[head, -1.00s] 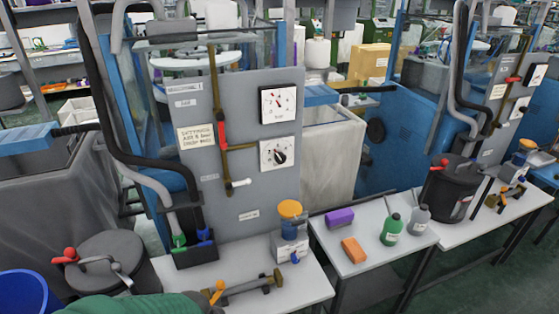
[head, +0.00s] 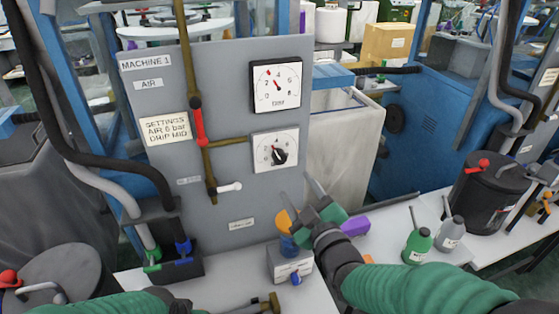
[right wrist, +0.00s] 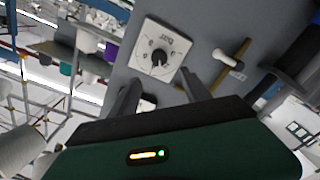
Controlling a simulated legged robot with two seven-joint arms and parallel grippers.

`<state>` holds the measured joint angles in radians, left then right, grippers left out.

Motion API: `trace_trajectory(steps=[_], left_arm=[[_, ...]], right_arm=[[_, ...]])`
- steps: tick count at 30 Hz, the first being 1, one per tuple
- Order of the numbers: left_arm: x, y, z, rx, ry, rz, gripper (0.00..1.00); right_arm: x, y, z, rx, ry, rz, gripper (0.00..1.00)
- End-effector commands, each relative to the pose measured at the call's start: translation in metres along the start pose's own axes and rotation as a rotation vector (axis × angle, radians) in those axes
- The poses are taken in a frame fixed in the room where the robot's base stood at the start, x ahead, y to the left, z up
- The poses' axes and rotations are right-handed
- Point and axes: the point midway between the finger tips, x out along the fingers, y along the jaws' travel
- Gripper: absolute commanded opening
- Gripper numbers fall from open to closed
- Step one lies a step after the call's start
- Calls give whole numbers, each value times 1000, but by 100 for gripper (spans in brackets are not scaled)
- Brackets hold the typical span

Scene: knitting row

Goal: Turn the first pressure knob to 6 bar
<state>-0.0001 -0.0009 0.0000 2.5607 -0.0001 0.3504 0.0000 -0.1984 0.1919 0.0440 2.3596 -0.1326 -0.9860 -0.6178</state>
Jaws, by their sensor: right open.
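The black pressure knob (head: 279,157) sits on a white square dial plate on the grey panel of the unit labelled MACHINE 1. Above it, a square white gauge (head: 277,85) has a red mark and a dark needle. A paper sign (head: 166,131) reads SETTINGS, AIR 6 bar, DRIP MID. My right gripper (head: 298,190) is open and empty, below and right of the knob. In the right wrist view, the knob (right wrist: 160,59) shows beyond and between the open fingertips (right wrist: 161,91), not touching them. My left gripper is out of view; only its green sleeve shows.
A red-handled brass pipe (head: 203,125) with a white-tipped valve lies left of the knob. A green bottle (head: 417,245) stands on the right-hand table.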

Motion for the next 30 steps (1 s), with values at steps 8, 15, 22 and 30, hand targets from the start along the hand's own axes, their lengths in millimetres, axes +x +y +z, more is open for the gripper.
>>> trace_trajectory(steps=[8, 15, 22, 30], left_arm=[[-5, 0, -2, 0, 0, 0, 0], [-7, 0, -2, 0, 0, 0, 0], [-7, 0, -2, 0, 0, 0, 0], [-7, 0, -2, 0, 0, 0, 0]], right_arm=[[73, 0, 0, 1, -1, 0, 56], [110, 0, 0, 1, -2, 0, 56], [115, 0, 0, 1, -2, 0, 56], [114, 0, 1, 1, -2, 0, 31]])
